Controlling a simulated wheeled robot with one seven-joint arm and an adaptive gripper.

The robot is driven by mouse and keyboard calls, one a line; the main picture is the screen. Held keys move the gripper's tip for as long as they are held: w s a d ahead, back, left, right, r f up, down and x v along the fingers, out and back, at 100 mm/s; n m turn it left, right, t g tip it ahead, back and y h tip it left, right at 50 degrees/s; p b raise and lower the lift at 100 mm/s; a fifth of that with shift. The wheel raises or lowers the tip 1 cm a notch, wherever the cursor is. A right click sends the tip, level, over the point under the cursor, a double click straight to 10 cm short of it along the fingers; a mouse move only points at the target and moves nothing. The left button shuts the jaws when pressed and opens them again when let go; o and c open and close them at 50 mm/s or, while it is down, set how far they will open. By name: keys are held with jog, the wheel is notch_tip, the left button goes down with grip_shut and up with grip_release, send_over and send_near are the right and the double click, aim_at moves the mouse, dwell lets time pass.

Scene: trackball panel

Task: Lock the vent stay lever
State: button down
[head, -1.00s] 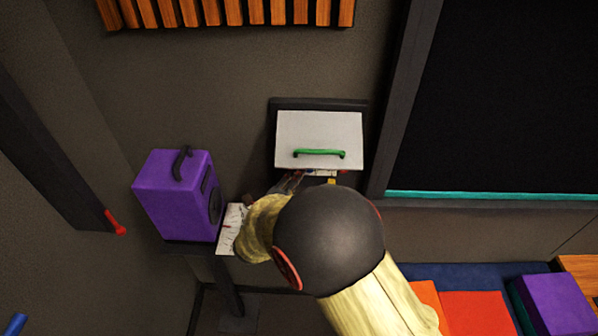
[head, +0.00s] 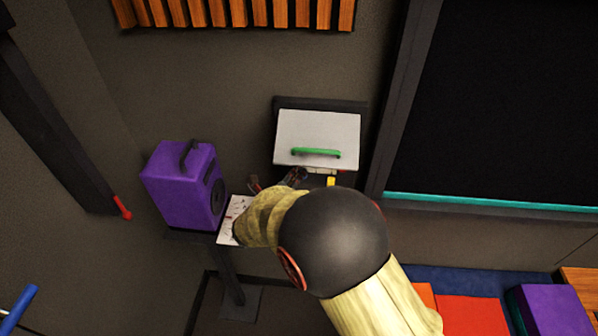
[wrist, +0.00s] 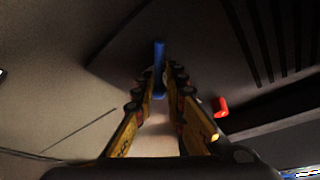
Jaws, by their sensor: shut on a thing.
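My gripper (wrist: 160,98) reaches forward in the wrist view with its two fingers nearly parallel. An upright blue bar (wrist: 160,62) shows between the fingertips, and my gripper appears shut on it. The exact contact is too dark and small to make out. In the head view my gripper (head: 276,181) is just below the white panel (head: 318,131) with a green handle (head: 316,153), partly hidden by my own arm. I cannot tell for certain which part is the vent stay lever. A red knob (wrist: 221,107) shows right of the fingers in the wrist view.
A purple speaker box (head: 182,187) stands left of my arm, beside a white marked plate (head: 232,214). A red-ended dark beam (head: 70,150) runs along the left wall. A blue bar end (head: 20,308) shows at lower left. Colored blocks (head: 475,312) lie lower right.

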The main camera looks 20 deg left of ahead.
jog(key=shift+s+a+f+m+g+y+b, duration=0.15)
jog(key=shift+a+m+g+y+b, duration=0.35)
jog(key=shift+m+b, duration=0.6)
jog(key=shift+a+f+m+g+y+b, duration=0.1)
jog(key=shift+a+f+m+y+b, duration=0.15)
jog(key=shift+m+y+b, duration=0.85)
jog(key=shift+s+a+f+m+g+y+b, duration=0.1)
jog(key=shift+a+f+m+g+y+b, duration=0.15)
jog(key=shift+m+b, duration=0.9)
jog(key=shift+a+n+b, duration=0.1)
jog(key=shift+n+b, duration=0.15)
jog(key=shift+b, duration=0.2)
jog(key=shift+s, duration=0.1)
jog(key=c, duration=1.9)
grip_release()
jog(key=shift+a+f, duration=0.1)
jog(key=shift+a, duration=0.05)
